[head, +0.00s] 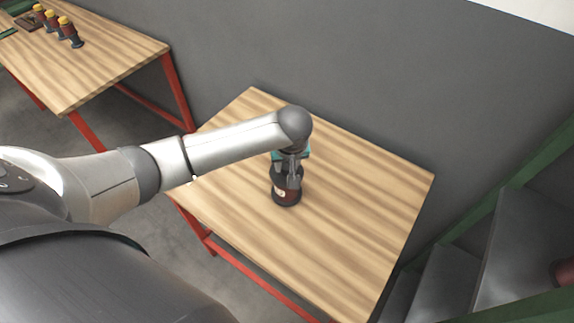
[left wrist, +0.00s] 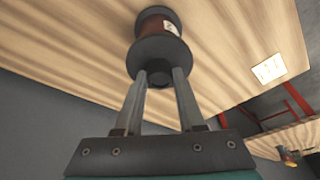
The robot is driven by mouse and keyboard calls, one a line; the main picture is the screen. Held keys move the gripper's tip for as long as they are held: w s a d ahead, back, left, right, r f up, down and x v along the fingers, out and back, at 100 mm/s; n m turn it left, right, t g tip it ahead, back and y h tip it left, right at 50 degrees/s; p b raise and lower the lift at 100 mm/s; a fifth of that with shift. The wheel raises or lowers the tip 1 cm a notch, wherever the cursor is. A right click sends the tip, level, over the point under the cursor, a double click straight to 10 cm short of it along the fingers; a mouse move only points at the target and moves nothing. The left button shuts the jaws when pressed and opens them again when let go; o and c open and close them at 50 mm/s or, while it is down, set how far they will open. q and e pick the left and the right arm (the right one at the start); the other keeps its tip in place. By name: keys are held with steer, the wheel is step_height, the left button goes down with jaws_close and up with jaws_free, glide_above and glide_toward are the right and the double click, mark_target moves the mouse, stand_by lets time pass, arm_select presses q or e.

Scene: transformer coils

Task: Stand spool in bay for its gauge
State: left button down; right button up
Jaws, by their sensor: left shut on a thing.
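A spool (head: 286,189) with dark flanges, a brown-red winding and a small white label is upright at the wooden table. My left gripper (head: 292,166) is above it. In the left wrist view the spool (left wrist: 157,38) shows beyond the fingers, and my left gripper (left wrist: 160,76) is shut on its dark end stub. I cannot tell whether the spool's base touches the table. My right gripper is not in view.
The wooden table (head: 360,215) is otherwise mostly clear. A white card (left wrist: 268,68) lies on it. Another table (head: 110,65) at the back left bears several yellow-topped spools (head: 68,30). Grey shelving with green posts (head: 500,195) stands at the right, with a reddish object (head: 564,271) inside.

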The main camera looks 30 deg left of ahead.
arm_select(q)
steer(key=shift+f, duration=0.2)
steer(key=c, duration=0.5)
jaws_free()
